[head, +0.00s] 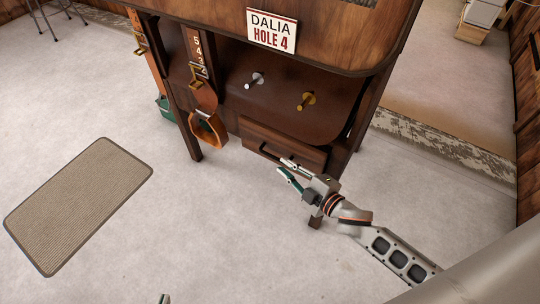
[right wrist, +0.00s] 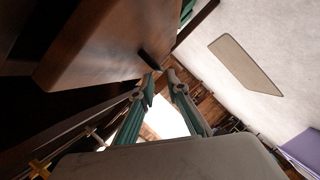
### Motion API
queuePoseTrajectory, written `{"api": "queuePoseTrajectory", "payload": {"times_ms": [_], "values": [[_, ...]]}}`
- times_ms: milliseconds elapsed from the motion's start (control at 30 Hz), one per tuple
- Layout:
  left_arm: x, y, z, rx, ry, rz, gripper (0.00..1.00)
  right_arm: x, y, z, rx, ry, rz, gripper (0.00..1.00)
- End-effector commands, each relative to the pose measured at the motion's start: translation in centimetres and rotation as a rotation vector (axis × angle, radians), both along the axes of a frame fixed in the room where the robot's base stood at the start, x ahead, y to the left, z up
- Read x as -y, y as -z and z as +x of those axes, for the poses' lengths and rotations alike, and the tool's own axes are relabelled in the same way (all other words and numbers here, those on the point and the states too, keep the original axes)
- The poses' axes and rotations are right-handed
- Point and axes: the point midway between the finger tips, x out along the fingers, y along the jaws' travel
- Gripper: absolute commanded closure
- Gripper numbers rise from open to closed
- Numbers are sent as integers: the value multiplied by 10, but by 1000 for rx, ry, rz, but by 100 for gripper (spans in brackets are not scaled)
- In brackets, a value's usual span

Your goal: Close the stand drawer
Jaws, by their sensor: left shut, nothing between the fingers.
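The stand (head: 330,58) is dark wood with a sign reading "DALIA HOLE 4". Its drawer (head: 305,153) is low at the front, with a dark bar handle (head: 268,153). The drawer front appears to stand out a little; how far is hard to tell. In the right wrist view the drawer (right wrist: 112,45) and handle (right wrist: 149,60) are close ahead. My right gripper (head: 287,168) is open and empty, in front of the drawer, right of the handle. Contact cannot be told. Only a fingertip of my left gripper (head: 163,298) shows at the bottom edge; it is shut and away from the stand.
Two pegs, silver (head: 254,80) and gold (head: 306,100), stick out above the drawer. A brown mat (head: 80,205) lies on the floor at left. The floor before the stand is clear.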

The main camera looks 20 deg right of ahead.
Motion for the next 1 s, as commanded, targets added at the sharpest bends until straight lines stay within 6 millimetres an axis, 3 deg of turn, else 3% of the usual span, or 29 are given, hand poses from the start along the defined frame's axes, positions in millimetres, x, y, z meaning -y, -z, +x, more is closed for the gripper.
{"api": "queuePoseTrajectory", "payload": {"times_ms": [500,900,1000], "values": [[14,-6,5,18,-5,-52,100,-20,15,59,-2,1,2,85],[15,-10,7,25,-5,-59,100,-23,14,67,-1,1,3,85],[15,-10,7,25,-5,-59,100,-23,14,67,-1,1,3,100]]}}
